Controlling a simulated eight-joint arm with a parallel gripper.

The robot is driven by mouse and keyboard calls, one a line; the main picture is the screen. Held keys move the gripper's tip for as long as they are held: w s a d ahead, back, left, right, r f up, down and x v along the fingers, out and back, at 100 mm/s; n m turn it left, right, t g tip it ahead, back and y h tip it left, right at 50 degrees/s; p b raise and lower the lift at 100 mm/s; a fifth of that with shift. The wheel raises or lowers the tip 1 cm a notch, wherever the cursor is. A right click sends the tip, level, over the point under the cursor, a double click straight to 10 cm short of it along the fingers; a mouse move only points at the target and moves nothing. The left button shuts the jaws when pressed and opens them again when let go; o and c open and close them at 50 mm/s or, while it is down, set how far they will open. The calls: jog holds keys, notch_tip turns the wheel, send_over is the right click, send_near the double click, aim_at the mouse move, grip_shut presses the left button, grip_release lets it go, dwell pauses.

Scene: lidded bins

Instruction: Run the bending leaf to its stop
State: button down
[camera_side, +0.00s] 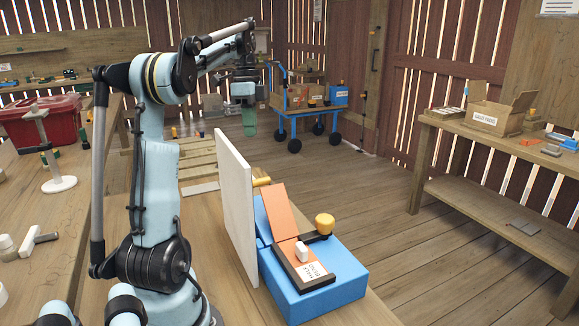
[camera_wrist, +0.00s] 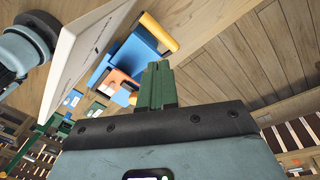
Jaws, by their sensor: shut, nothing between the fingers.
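The bending device has a blue body (camera_side: 320,290) on the wooden bench, with an orange plate (camera_side: 279,210), seemingly the leaf, standing tilted up at its back. A yellow cylindrical grip (camera_side: 262,182) shows behind that plate. In the wrist view the shut fingers (camera_wrist: 157,85) show near the blue body (camera_wrist: 132,58) and the yellow grip (camera_wrist: 159,34). The leaf's hinge is partly hidden.
A white upright panel (camera_side: 235,205) stands along the device's left side, between it and my arm, and also shows in the wrist view (camera_wrist: 85,50). A blue cart (camera_side: 305,112) with boxes stands behind. A shelf table (camera_side: 480,140) is at right. Open floor lies between.

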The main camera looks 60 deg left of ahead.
aim_at(256, 180)
jog(key=d+r+m+y, duration=0.3)
jog(key=d+m, duration=0.1)
jog(key=m, duration=0.7)
jog(key=f, duration=0.4)
jog(key=a+f, duration=0.1)
jog(key=f, duration=0.9)
jog(key=shift+a+f, duration=0.2)
jog(key=shift+a, duration=0.1)
jog(key=shift+a+f, duration=0.3)
jog(key=shift+f, duration=0.35)
jog(key=shift+a+f, duration=0.25)
jog(key=shift+f, duration=0.35)
